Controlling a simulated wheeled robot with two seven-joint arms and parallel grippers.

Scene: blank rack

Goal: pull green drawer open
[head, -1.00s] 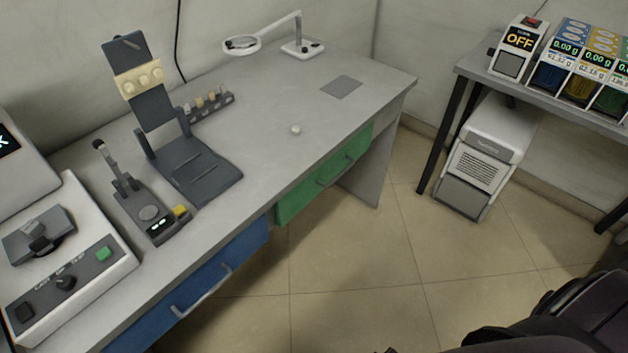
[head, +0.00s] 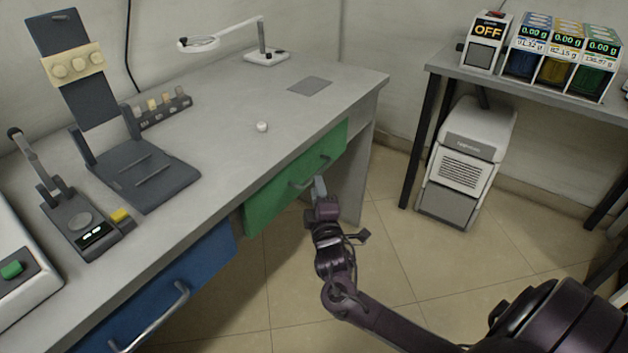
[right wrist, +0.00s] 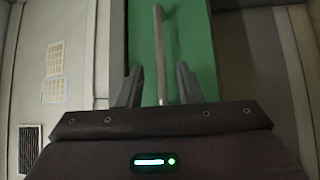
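The green drawer (head: 290,185) sits under the right part of the grey desk and looks shut. Its grey bar handle (head: 311,174) runs along its front. My right gripper (head: 318,188) is just in front of the handle. In the right wrist view the green drawer front (right wrist: 191,32) fills the middle, and the handle (right wrist: 160,60) runs lengthwise between the two fingers of my right gripper (right wrist: 160,84). The fingers are apart, with gaps on both sides of the bar. My left gripper is not in view.
The grey desk (head: 225,120) carries a dark stand, a small device, a magnifier lamp (head: 200,44) and a small white knob (head: 262,127). The blue drawer (head: 150,300) is to the left of the green one. A white floor unit (head: 465,160) stands at right. Floor in front is clear.

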